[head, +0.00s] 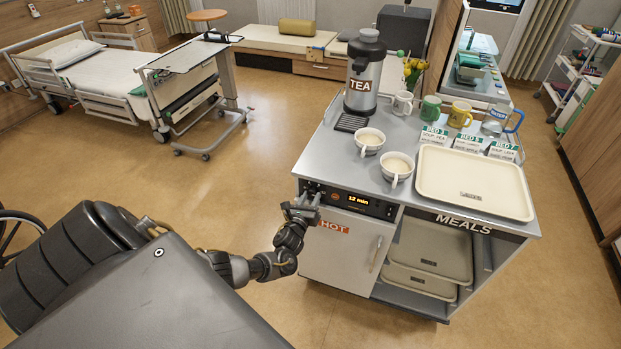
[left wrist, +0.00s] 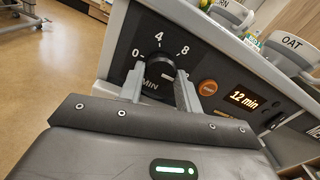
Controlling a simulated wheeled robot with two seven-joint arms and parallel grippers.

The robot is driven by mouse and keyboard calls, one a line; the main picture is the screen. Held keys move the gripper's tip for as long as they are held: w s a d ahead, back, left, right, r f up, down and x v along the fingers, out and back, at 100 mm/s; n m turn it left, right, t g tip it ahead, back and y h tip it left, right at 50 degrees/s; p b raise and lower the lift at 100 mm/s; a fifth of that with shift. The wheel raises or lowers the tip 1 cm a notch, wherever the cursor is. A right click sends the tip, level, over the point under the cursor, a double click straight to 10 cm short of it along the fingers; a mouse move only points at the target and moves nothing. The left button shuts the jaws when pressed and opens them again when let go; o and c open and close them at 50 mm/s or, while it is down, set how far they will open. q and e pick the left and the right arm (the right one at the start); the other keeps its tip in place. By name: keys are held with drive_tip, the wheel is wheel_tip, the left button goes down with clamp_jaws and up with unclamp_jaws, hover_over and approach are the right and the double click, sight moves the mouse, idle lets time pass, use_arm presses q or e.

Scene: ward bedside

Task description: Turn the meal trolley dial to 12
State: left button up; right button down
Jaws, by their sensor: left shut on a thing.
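The meal trolley (head: 345,258) stands right of centre in the head view, with a dark control panel along its upper front edge. My left gripper (left wrist: 160,88) is shut on the dial, one finger on each side. In the head view my left gripper (head: 300,208) is at the panel's left end and largely hides the dial. The lit display (left wrist: 247,99) reads "12 min". My right gripper is not in view.
An orange button (left wrist: 207,87) sits between dial and display. On the trolley top are a tea urn (head: 365,75), two bowls (head: 369,141), mugs, cards and a tray (head: 474,197).

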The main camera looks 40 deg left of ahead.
use_arm(q)
drive_tip(key=o, duration=1)
drive_tip(key=v, duration=1)
drive_tip(key=shift+s, duration=0.35)
drive_tip(key=shift+d, duration=0.15)
